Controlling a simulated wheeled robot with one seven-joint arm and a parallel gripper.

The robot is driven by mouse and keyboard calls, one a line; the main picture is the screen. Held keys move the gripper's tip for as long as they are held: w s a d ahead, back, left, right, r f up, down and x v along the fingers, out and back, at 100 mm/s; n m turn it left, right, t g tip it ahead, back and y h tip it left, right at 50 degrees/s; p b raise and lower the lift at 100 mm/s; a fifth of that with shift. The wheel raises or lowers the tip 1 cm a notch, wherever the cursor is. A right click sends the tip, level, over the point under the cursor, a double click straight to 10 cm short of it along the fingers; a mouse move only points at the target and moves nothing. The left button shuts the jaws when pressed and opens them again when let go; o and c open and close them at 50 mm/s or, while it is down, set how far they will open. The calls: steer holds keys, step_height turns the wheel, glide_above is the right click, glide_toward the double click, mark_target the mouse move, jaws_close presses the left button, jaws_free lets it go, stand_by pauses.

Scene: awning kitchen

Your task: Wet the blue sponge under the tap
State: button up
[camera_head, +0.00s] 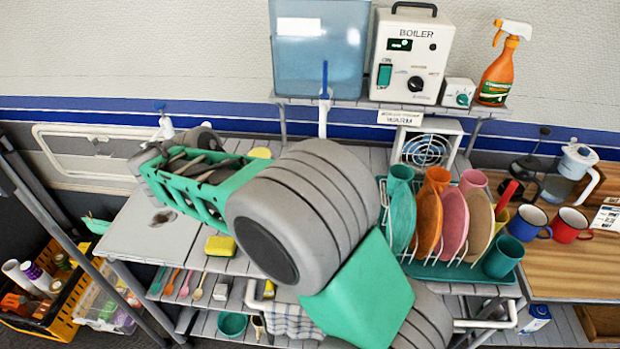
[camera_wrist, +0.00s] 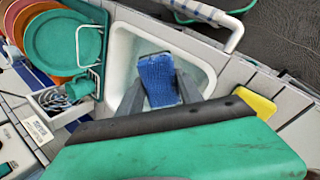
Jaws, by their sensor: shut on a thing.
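The blue sponge (camera_wrist: 158,82) is held between the two dark fingers of my gripper (camera_wrist: 160,88) in the wrist view. The sponge is over the white sink basin (camera_wrist: 123,47), and its height above the bottom is hard to tell. The tap (camera_head: 324,103), white with a blue lever, stands at the back below the blue water tank (camera_head: 319,50) in the head view. The tap's lower part is hidden behind my arm there. The sponge and sink are not visible in the head view, and the tap cannot be made out in the wrist view. No water stream is visible.
A dish rack (camera_head: 446,264) with plates and cups stands right of my arm. A yellow sponge (camera_head: 220,246) lies on the counter at left. The boiler (camera_head: 411,57) and orange spray bottle (camera_head: 502,68) stand on the back shelf. The left counter (camera_head: 150,250) is mostly clear.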

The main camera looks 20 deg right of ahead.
steer(key=s+a, duration=0.4)
steer(key=a, duration=0.1)
steer(key=shift+a, duration=0.15)
stand_by(1.4)
steer(key=s+a+r+p, duration=0.2)
steer(key=a+r+p, duration=0.2)
steer(key=p, duration=0.1)
steer(key=shift+s, duration=0.4)
stand_by(0.6)
